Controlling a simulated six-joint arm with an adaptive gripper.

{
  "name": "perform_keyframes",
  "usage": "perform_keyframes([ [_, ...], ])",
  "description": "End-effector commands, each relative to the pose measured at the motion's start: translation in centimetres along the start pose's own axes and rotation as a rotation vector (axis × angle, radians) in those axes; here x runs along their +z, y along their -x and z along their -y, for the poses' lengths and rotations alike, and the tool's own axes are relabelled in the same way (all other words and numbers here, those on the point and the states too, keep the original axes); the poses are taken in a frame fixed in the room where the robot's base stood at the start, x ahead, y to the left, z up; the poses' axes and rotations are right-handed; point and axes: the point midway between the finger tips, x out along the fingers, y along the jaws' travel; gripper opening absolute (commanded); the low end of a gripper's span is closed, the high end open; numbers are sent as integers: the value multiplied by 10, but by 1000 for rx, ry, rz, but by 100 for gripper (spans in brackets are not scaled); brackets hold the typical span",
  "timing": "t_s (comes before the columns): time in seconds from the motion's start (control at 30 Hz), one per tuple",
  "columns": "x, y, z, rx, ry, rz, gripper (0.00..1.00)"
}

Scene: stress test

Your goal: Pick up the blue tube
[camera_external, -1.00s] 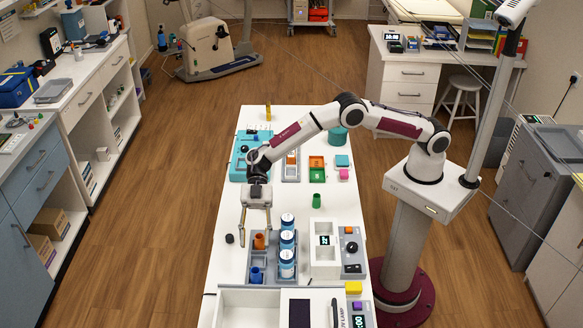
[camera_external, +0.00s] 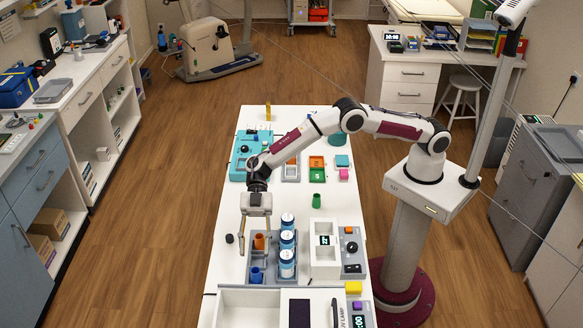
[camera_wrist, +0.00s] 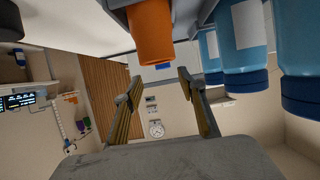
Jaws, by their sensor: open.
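The blue tube (camera_external: 256,275) stands in the near left part of a grey rack (camera_external: 271,281) on the white table in the external view. An orange tube (camera_external: 259,241) stands behind it in the same rack, and also shows large at the top of the wrist view (camera_wrist: 152,32). My gripper (camera_external: 257,232) is open and points down at the rack's far left part, near the orange tube and behind the blue one. In the wrist view its fingers (camera_wrist: 160,92) are spread with nothing held between them. I cannot make out the blue tube clearly there.
Blue jars with white labels (camera_external: 287,257) stand in a row just right of the tubes. A small black object (camera_external: 229,239) lies left of the rack. A white tray (camera_external: 232,308) is in front. A green tube (camera_external: 316,200) stands to the right, with bare table around it.

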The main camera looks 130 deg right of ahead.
Motion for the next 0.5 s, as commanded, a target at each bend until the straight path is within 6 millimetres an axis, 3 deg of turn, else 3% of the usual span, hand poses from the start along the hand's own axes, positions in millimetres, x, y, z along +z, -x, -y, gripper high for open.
perform_keyframes([
  [0.23,1,-10,2,0,0,1,40],
  [0.5,1,-39,6,0,1,0,40],
])
